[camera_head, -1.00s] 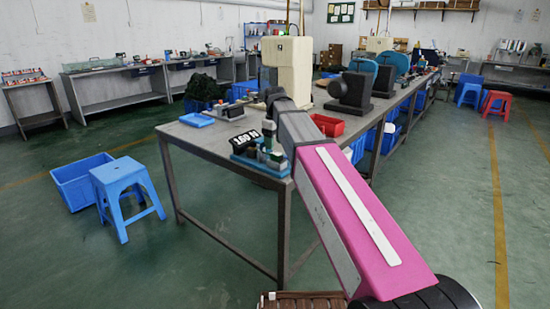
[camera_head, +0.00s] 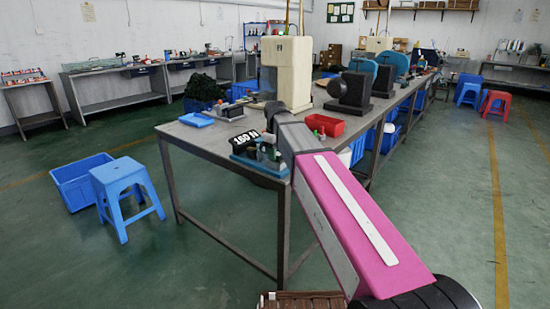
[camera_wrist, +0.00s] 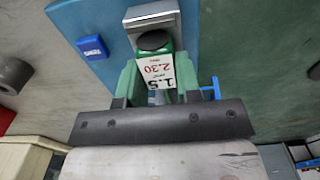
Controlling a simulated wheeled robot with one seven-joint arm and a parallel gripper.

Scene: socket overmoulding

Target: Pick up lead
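My gripper shows in the wrist view (camera_wrist: 157,80): two green fingers stand apart in front of a dark bar with screws. I cannot make out a lead clearly; the space between the fingers is partly hidden.
The metal table (camera_head: 205,138) holds a blue tray (camera_head: 196,119), a cream machine (camera_head: 288,72), a red bin (camera_head: 325,125) and dark machines (camera_head: 352,90). A blue stool (camera_head: 122,185) and blue crate (camera_head: 80,180) stand on the floor at left.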

